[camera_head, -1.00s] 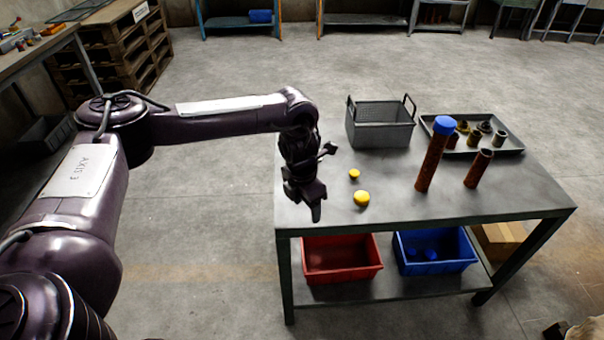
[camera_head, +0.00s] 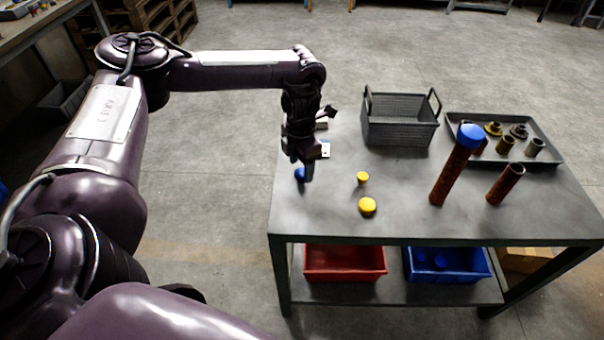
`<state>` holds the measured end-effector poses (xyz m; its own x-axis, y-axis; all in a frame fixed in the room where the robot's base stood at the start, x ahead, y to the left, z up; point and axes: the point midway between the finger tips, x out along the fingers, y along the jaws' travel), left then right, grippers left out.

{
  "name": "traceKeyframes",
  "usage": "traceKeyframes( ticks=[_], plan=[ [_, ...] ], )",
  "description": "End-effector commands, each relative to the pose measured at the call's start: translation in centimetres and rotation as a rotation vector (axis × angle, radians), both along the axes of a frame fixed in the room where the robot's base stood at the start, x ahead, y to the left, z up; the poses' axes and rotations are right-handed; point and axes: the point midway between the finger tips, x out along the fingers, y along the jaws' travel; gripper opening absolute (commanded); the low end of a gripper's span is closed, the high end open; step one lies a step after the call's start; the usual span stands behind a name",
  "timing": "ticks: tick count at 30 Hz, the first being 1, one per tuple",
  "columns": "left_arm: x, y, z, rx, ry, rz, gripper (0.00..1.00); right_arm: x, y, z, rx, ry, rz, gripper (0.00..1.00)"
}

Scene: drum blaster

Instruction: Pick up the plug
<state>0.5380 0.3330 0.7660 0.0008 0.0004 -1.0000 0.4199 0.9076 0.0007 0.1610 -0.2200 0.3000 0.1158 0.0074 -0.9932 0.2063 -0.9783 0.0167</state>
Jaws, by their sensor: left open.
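My left gripper (camera_head: 300,162) is open and points down over the left part of the table (camera_head: 330,222). A small blue plug (camera_head: 299,175) shows at its fingertips, partly hidden by them; I cannot tell whether they touch it. Two yellow plugs lie on the tabletop to the right of the gripper: a smaller one (camera_head: 362,177) and a larger one (camera_head: 367,206) nearer the front edge. A tall rusty pipe (camera_head: 452,175) stands with a blue cap (camera_head: 470,135) on top. My right gripper is not in view.
A grey mesh basket (camera_head: 400,133) stands at the back of the table. A shorter rusty pipe (camera_head: 505,184) stands at the right, before a tray (camera_head: 556,151) of metal fittings. A red bin (camera_head: 345,275) and a blue bin (camera_head: 447,277) sit on the lower shelf.

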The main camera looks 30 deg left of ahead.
Motion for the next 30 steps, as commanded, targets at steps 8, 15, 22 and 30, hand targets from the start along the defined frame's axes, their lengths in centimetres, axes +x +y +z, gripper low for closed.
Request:
traceKeyframes(
  ticks=[8, 15, 22, 30],
  plan=[
    [-0.1, 0.1, -2.7, 0.0, 0.0, 0.001, 0.59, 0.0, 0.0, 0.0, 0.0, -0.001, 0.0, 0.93],
    [-0.1, 0.1, -2.7, 0.0, 0.0, 0.001, 0.53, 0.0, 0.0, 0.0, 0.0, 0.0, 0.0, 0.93],
    [-0.1, 0.1, -2.7, 0.0, 0.0, 0.001, 0.23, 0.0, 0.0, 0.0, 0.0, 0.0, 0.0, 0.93],
    [-0.1, 0.1, -2.7, 0.0, 0.0, 0.001, 0.11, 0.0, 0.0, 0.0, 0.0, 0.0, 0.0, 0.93]
  ],
)
